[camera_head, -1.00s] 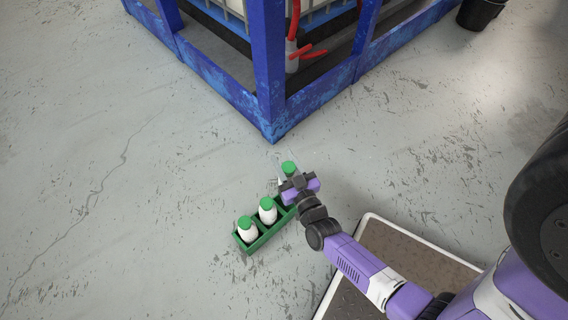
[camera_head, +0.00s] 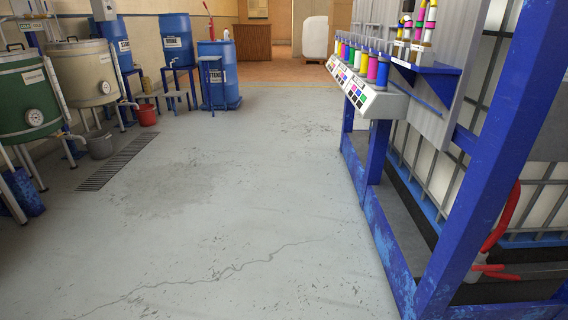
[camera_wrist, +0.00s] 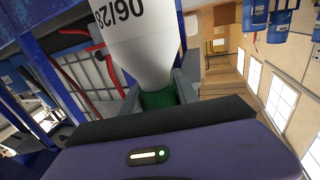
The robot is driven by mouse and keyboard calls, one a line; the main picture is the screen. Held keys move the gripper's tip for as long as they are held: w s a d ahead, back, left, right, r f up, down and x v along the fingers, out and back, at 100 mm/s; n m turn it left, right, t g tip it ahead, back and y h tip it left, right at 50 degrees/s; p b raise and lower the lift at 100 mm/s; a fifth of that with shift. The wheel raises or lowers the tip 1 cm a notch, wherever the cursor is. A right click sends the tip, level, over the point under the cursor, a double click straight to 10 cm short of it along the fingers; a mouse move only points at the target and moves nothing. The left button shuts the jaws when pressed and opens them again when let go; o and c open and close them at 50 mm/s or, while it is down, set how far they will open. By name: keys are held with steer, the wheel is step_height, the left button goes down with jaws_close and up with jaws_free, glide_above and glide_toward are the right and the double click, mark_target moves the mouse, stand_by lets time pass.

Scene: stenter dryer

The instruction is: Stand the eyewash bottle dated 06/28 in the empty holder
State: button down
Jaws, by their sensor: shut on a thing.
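The eyewash bottle (camera_wrist: 146,32) is white with a green cap and shows 06/28 in dark print in the wrist view. My gripper (camera_wrist: 158,97) is shut on it at the green cap (camera_wrist: 158,99), with a grey finger on either side. The bottle's far end runs out of the top of the wrist view. My gripper, the bottle and the empty holder do not show in the head view. I see no holder in the wrist view either.
A blue frame (camera_head: 372,180) with a shelf of coloured spools (camera_head: 366,60) lines the right. A red hose (camera_head: 500,218) hangs there. Tanks (camera_head: 30,103), blue barrels (camera_head: 218,75) and a red bucket (camera_head: 146,115) stand left. The middle floor (camera_head: 240,190) is clear.

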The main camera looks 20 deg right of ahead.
steer(key=w+a+r+n+t+y, duration=0.1)
steer(key=w+a+r+n+y, duration=0.3)
steer(key=a, duration=0.6)
steer(key=w+a+r+n+t+y, duration=0.2)
steer(key=w+a+r+y, duration=0.4)
steer(key=a, duration=0.4)
steer(key=s+r+p, duration=0.1)
steer(key=r+p, duration=0.9)
steer(key=p, duration=0.5)
steer(key=s+r+p, duration=0.2)
steer(key=r+p, duration=0.8)
steer(key=p, duration=0.4)
steer(key=shift+s+d+p, duration=0.25)
steer(key=shift+s+p, duration=0.05)
steer(key=shift+p, duration=0.1)
steer(key=shift+f, duration=0.1)
